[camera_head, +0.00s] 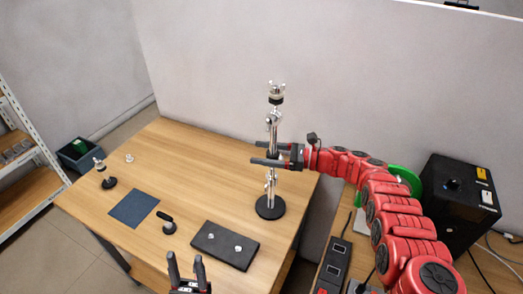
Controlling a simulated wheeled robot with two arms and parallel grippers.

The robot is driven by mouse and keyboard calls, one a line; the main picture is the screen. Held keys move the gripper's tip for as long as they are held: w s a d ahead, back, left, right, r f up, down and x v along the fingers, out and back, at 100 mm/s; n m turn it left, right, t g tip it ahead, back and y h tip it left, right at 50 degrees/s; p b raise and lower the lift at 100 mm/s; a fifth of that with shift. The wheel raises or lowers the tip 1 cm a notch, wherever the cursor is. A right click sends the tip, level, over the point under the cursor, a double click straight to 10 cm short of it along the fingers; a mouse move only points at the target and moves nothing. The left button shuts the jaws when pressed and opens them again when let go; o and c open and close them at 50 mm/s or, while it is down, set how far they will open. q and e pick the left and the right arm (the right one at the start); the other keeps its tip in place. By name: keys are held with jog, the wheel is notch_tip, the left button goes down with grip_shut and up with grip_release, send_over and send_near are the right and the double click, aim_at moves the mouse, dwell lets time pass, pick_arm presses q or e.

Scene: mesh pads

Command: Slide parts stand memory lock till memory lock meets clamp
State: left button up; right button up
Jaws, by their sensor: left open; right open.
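The parts stand (270,207) is an upright chrome rod on a round black base, standing at the right part of the wooden table. A chrome clamp-like fitting (271,121) sits on its upper half, and another small fitting shows lower on the rod. Which collar is the memory lock is too small to tell. My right gripper (255,153) is open at the stand's mid-height, its two fingers reaching left on either side of the rod; contact cannot be told. My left gripper (187,262) is open and empty at the bottom edge, away from the stand.
On the table (165,150) are a black pad with two silver pieces (214,249), a dark blue mat (133,208), a black-handled piece (167,223) and a small stand (106,177). A black box (455,205) stands right of my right arm. The table's back is clear.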

jog(key=shift+a, duration=0.1)
grip_shut()
dwell(0.4)
dwell(1.0)
